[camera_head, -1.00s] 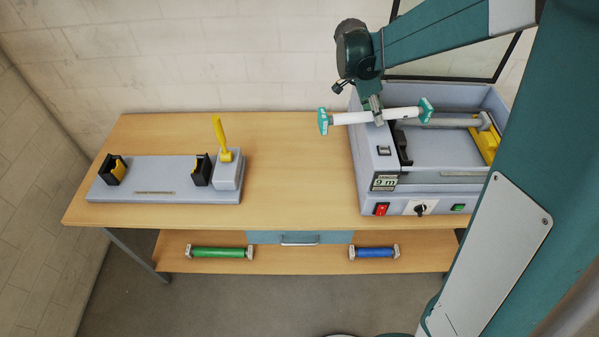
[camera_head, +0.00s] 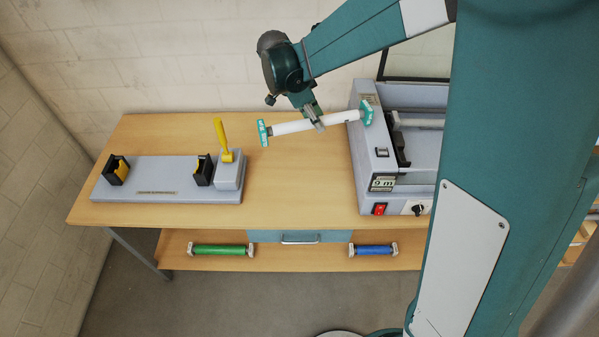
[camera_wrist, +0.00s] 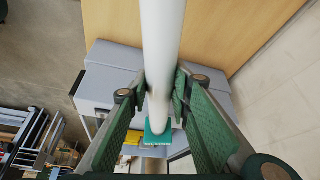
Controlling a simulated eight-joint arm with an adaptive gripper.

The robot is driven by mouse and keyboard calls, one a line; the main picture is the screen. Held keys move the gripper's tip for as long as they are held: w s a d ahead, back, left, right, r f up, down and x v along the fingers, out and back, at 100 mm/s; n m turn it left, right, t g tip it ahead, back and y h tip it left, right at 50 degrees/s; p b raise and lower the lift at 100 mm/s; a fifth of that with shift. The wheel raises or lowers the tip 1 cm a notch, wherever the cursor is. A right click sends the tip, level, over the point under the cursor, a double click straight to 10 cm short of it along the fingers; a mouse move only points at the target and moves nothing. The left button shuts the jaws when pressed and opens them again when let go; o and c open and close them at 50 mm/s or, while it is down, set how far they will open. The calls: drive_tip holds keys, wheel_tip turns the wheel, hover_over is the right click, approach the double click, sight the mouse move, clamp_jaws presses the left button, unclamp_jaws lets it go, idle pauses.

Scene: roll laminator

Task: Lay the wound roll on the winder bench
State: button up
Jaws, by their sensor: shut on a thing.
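My gripper (camera_head: 316,118) is shut on the wound roll (camera_head: 292,128), a white roll with teal end pieces. It holds the roll above the table between the laminator and the bench, with the right end higher in the picture than the left. In the wrist view the white roll (camera_wrist: 162,40) runs between the two green finger pads, with one teal end (camera_wrist: 157,134) below. The winder bench (camera_head: 150,189) is a grey plate at the left of the table. It carries two black cradles (camera_head: 116,170) (camera_head: 203,170) and a yellow lever (camera_head: 221,138) on a grey block. Both cradles look empty of any roll.
The grey laminator (camera_head: 366,180) with a "9 m" display stands on the right, partly behind my arm. The wooden tabletop (camera_head: 290,185) is clear between it and the bench. A green roll (camera_head: 220,250) and a blue roll (camera_head: 374,250) lie on the lower shelf.

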sight(303, 120)
drive_tip(key=a, duration=0.2)
drive_tip(key=s+a+f, duration=0.1)
drive_tip(key=shift+a, duration=0.25)
drive_tip(key=w+a+f+m+g+b, duration=0.1)
drive_tip(key=w+f+m+b, duration=0.2)
drive_tip(key=f+b, duration=0.6)
wheel_tip(303, 120, down, 6)
drive_tip(key=shift+a, duration=0.4)
drive_tip(key=shift+f, duration=3.1)
drive_tip(key=shift+f, duration=1.85)
drive_tip(key=shift+s+f+b, duration=0.1)
drive_tip(key=shift+f+b, duration=0.25)
drive_tip(key=shift+b, duration=0.2)
